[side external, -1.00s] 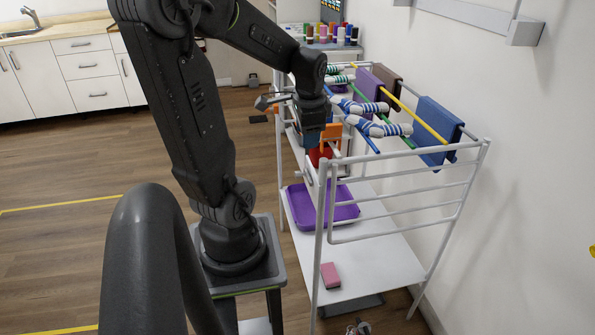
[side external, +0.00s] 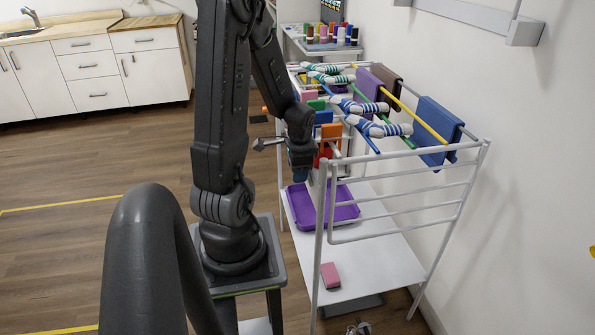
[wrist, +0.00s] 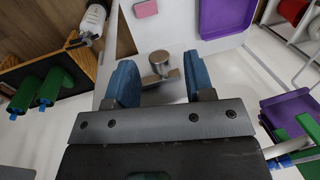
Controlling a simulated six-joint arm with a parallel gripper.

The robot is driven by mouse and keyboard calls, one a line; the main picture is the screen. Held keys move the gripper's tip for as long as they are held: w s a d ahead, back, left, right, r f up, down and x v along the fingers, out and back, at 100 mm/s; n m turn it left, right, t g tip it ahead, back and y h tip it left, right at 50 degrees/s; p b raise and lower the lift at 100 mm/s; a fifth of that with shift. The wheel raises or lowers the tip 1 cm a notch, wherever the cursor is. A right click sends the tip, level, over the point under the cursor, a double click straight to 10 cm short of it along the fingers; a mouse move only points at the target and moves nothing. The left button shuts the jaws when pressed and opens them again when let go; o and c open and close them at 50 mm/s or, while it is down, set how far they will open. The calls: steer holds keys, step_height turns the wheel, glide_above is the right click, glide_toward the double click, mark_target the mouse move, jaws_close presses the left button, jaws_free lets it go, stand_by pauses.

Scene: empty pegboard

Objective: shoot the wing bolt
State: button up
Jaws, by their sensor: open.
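A small metal piece with a round knob and a flat side tab, seemingly the wing bolt (wrist: 161,64), shows in the wrist view between and beyond my fingertips. I cannot tell if either finger touches it. My gripper (wrist: 158,70) is open, with its two blue fingers on either side of that piece. In the side external view my gripper (side external: 302,176) hangs downward at the near left side of the white rack. I cannot make out the wing bolt there.
The white rack (side external: 468,190) carries striped socks (side external: 384,129) and a blue cloth (side external: 434,128). Orange (side external: 331,132) and red items are close beside my gripper. A purple tray (side external: 345,208) and pink block (side external: 330,275) lie lower down. Green pegs (wrist: 54,84) show at left in the wrist view.

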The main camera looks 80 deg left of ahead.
steer(key=shift+a+f, duration=0.1)
steer(key=shift+f, duration=0.45)
steer(key=shift+c, duration=0.5)
jaws_close()
